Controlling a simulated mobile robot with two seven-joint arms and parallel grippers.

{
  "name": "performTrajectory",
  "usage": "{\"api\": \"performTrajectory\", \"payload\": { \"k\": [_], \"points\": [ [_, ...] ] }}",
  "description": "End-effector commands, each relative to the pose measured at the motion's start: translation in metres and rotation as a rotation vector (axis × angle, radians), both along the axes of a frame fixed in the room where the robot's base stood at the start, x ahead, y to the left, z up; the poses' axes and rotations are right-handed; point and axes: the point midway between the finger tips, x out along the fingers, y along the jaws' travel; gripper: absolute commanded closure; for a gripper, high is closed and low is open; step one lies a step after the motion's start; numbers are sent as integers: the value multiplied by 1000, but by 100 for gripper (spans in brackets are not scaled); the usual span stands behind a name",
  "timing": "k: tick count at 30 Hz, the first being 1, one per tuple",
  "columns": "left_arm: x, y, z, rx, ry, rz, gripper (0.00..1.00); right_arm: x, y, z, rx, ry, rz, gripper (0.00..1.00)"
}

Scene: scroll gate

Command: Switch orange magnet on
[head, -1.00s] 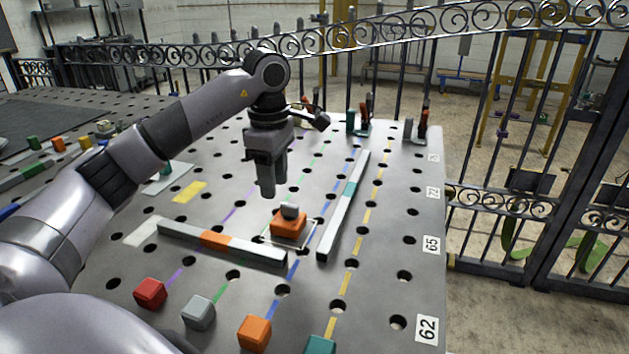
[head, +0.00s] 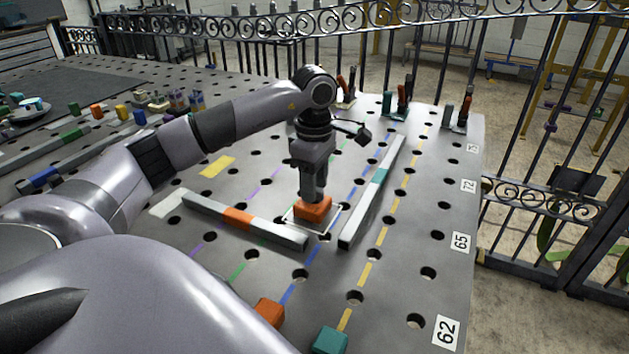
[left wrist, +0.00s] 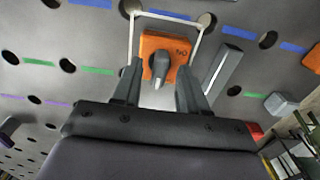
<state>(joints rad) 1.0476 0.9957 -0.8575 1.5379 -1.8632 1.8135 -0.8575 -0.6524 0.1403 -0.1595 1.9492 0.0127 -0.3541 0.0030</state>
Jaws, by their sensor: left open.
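The orange magnet (head: 315,212) sits on the perforated metal table, inside a thin white outline. In the left wrist view the orange magnet (left wrist: 180,46) shows a grey knob (left wrist: 160,66) on its face and a dark marking beside it. My left gripper (head: 312,197) points down right over the magnet and hides the knob in the head view. In the left wrist view my left gripper (left wrist: 158,85) is open, with one finger on each side of the knob. I cannot tell whether the fingers touch it. My right gripper is not in view.
A bar with an orange band (head: 238,218) lies left of the magnet, and a bar with a teal band (head: 378,177) lies right of it. Orange (head: 270,311) and teal (head: 330,340) blocks stand at the near edge. Several clamps stand at the back.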

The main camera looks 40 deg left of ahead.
Motion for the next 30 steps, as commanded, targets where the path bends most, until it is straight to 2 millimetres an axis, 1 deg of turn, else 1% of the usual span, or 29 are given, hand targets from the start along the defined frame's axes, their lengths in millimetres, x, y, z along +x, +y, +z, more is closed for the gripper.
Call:
{"api": "performTrajectory", "payload": {
  "k": [5,6,9,20,26,30],
  "points": [
    [0,0,0,1,0,0,57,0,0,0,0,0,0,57],
    [0,0,0,1,0,0,70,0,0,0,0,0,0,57],
    [0,0,0,0,0,1,100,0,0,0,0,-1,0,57],
    [0,0,1,1,1,30,100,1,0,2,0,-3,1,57],
    [0,0,1,1,1,127,100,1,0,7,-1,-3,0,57],
    [0,0,2,0,0,236,100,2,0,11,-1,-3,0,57]
  ]
}}
